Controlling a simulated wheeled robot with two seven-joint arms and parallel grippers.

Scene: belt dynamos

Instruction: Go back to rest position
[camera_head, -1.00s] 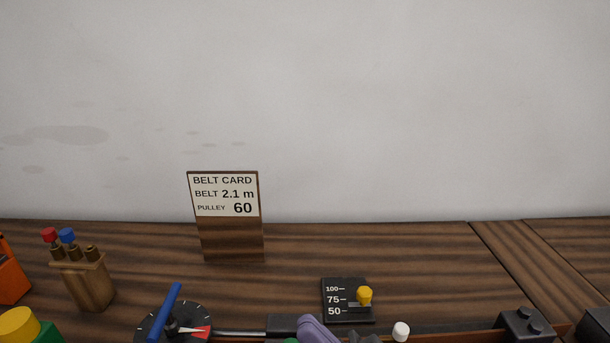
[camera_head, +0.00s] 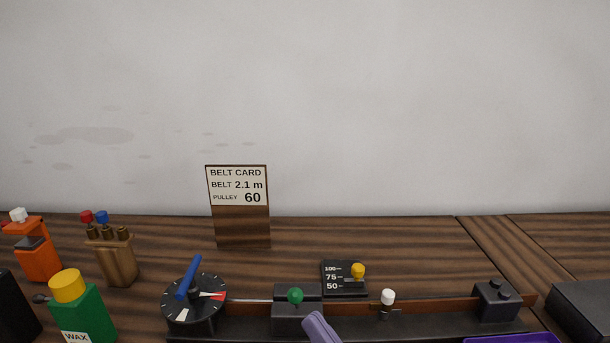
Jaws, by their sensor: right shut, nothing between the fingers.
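My right gripper (camera_head: 320,328) shows only as a lavender piece at the bottom edge, in front of the black carriage with the green knob (camera_head: 295,296). It is shut with nothing in it; the rest of it is below the picture. My left gripper is not in view. The dial (camera_head: 205,309) with a blue lever (camera_head: 189,277) and a red mark stands left of the carriage. A white knob (camera_head: 388,297) stands on the rail.
A belt card (camera_head: 240,207) reading belt 2.1 m, pulley 60 stands at the back. A purple tray rim (camera_head: 512,339) shows at bottom right.

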